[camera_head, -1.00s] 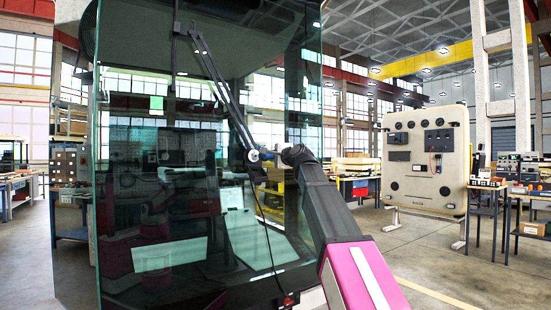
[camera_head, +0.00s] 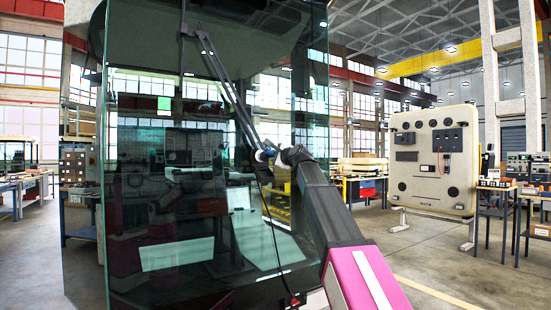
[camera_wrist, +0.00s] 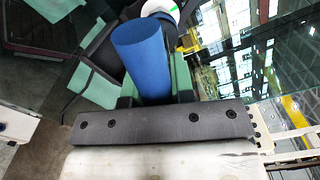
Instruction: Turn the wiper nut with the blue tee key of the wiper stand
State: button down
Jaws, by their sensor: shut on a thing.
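The blue tee key (camera_wrist: 141,55) shows in the wrist view as a thick blue bar between the green pads of my gripper (camera_wrist: 155,88), which is shut on it. In the head view my gripper (camera_head: 282,157) is at the lower end of the black wiper arm (camera_head: 228,88), in front of the cab's glass. A small blue and white part (camera_head: 263,155) shows just left of the gripper. In the wrist view a white round part (camera_wrist: 160,8) lies beyond the blue bar. I cannot make out the wiper nut, nor how the key sits on it.
The large tinted windscreen (camera_head: 150,215) stands close behind the gripper. A dark cable (camera_head: 272,235) hangs from near the gripper to a red-ended part (camera_head: 293,299). A beige panel (camera_head: 432,185) and work tables (camera_head: 497,200) stand at the right, with open floor before them.

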aim_at(265, 156)
jog(key=m, duration=1.1)
jog(key=shift+m, duration=0.3)
jog(key=shift+r, duration=0.15)
dwell(0.4)
jog(key=shift+x, duration=1.4)
dwell(0.9)
